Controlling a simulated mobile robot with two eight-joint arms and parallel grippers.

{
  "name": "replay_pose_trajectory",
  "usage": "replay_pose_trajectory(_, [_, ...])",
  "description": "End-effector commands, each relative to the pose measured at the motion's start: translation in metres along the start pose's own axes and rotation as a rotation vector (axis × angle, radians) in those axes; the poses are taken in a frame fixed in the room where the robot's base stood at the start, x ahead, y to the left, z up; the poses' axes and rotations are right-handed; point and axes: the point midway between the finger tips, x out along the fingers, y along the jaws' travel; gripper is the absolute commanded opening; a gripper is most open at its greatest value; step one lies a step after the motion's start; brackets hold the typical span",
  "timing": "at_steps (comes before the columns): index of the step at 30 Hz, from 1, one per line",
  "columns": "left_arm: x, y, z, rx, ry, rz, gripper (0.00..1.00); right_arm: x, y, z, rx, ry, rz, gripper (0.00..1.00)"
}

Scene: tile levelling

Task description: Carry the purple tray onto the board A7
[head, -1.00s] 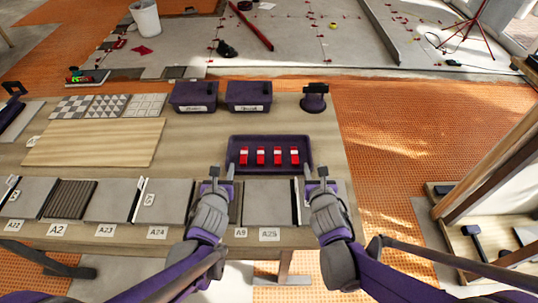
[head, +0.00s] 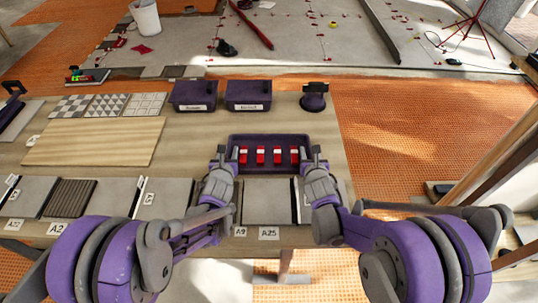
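The purple tray (head: 270,140) sits on the table and holds several red-and-white pieces (head: 260,155) in a row. My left gripper (head: 227,155) is at the tray's left end and my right gripper (head: 311,156) is at its right end. The fingers of each look spread, one outside the end wall and one near or over its inner side. Contact with the walls cannot be made out. A light wooden board (head: 95,141) lies flat to the left of the tray; the small tag at its left edge is too small to read.
Patterned tiles (head: 108,105) lie behind the board. Grey tiles (head: 166,198) line the front edge. Bare table separates the board and tray.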

Motion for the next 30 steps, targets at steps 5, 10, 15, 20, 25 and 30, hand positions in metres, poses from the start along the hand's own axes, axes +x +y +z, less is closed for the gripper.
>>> replay_pose_trajectory(5, [0.0033, 0.0002, 0.0000, 0.000, 0.000, 0.000, 0.40, 0.0034, -0.0002, 0.0000, 0.000, 0.000, 0.000, 0.40])
replay_pose_trajectory(10, [0.0030, 0.0002, 0.0000, 0.000, 0.000, 0.000, 0.40, 0.0031, -0.0001, 0.0000, 0.000, 0.000, 0.000, 0.40])
replay_pose_trajectory(15, [0.0029, 0.0002, 0.0000, 0.000, 0.000, 0.000, 0.09, 0.0030, 0.0000, 0.0000, 0.000, 0.000, 0.000, 0.09])
replay_pose_trajectory(20, [0.0029, 0.0002, 0.0000, 0.000, 0.000, 0.000, 0.00, 0.0029, 0.0000, 0.0000, 0.000, 0.000, 0.000, 0.00])
replay_pose_trajectory(25, [0.0028, 0.0002, 0.0000, 0.000, 0.000, 0.000, 0.00, 0.0029, 0.0000, 0.0000, 0.000, 0.000, 0.000, 0.00])
replay_pose_trajectory(30, [0.0028, 0.0002, 0.0000, 0.000, 0.000, 0.000, 0.00, 0.0029, 0.0000, 0.0000, 0.000, 0.000, 0.000, 0.00])
